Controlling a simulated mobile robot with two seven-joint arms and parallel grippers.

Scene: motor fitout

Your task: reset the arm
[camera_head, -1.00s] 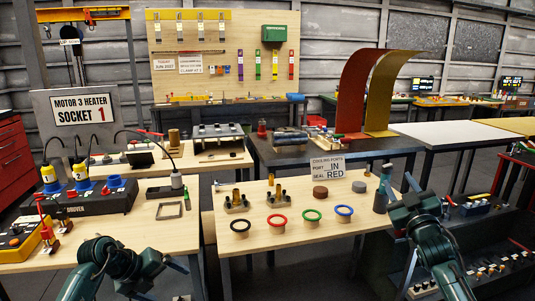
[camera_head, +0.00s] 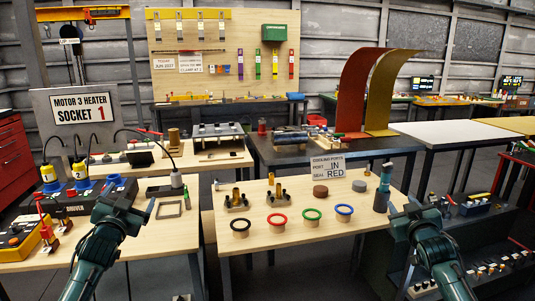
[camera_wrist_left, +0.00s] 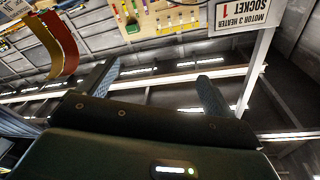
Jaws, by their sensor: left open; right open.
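My left gripper (camera_head: 132,194) is over the front edge of the left workbench (camera_head: 160,240) in the head view, open with nothing between its fingers. In the left wrist view its two fingers (camera_wrist_left: 155,82) stand wide apart, with only background between them. My right gripper (camera_head: 412,203) is open and empty at the right of the head view, just right of the middle workbench (camera_head: 290,244). Neither gripper touches an object that I can make out.
The middle bench carries black (camera_head: 240,225), red (camera_head: 277,220), green (camera_head: 310,216) and blue (camera_head: 344,210) rings, and a dark green cylinder (camera_head: 381,192). A black driver box (camera_head: 105,190) and square frame (camera_head: 169,208) are near my left gripper. A dark rack (camera_head: 480,235) stands right.

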